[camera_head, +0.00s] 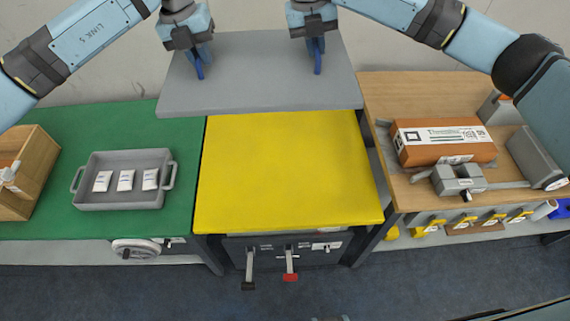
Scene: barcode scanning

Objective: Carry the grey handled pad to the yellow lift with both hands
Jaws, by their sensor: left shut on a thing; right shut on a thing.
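The grey pad (258,84) is a flat slab at the back of the yellow lift (290,180), and its front edge overlaps the lift's rear edge in the picture. I cannot tell whether it rests on the lift or hangs above it. My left gripper (198,66) is shut on the pad's left side, with blue fingertips at its surface. My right gripper (317,62) is shut on the pad's right side. The handles are hidden by the grippers. The lift's yellow top is otherwise bare.
A green table (90,224) on the left bears a grey tray (123,200) with three white packets and a wooden box (30,172). A wooden table (400,100) on the right bears an orange box (440,142) and a grey clamp-like device (458,180). Levers (290,262) stick out below the lift.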

